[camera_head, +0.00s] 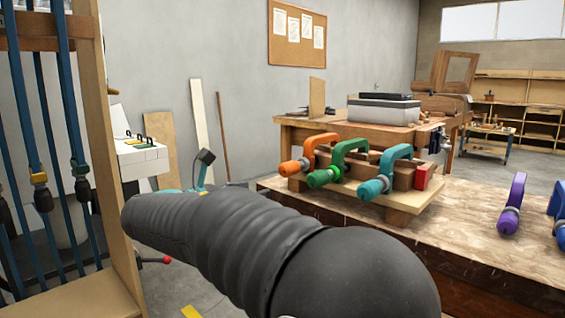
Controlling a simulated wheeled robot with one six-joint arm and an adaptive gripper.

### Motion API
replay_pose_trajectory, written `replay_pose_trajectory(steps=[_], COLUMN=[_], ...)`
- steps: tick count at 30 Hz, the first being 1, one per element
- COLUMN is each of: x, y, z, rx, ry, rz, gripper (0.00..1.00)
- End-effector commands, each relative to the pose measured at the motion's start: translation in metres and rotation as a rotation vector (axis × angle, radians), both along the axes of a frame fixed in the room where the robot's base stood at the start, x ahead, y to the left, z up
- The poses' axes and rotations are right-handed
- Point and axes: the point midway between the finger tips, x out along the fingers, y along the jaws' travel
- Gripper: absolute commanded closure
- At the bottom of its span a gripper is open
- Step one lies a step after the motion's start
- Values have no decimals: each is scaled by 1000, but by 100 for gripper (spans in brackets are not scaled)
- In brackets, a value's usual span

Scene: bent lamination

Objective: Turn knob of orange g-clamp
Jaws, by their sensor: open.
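The orange g-clamp (312,146) stands at the left of a row of three g-clamps on a wooden workpiece on the bench. Its orange knob (290,167) points toward the left front and looks clear of contact. A green g-clamp (340,163) is beside it, and a teal g-clamp (392,172) is to the right of that. My dark, ribbed arm crosses the lower middle of the view, in front of the bench's left end.
The workbench (460,225) has bare top to the right of the clamps. A purple clamp (511,205) and a blue clamp (558,213) are at its right. A wooden rack (115,150) with blue bar clamps stands at left. Another bench (290,127) is behind.

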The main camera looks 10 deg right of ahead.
Motion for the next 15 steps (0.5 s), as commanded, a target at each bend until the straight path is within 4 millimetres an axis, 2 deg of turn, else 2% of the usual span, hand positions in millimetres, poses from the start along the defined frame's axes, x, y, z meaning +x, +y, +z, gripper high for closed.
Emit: replay_pose_trajectory(steps=[1,3,6,11,15], x=[5,7,12,22,38], y=[10,17,17,0,-21], z=[7,11,14,13,13], rx=[-38,-74,-95,-94,-92], ry=[4,6,8,9,8], rz=[11,16,18,15,15], gripper=[36,36,36,36,36])
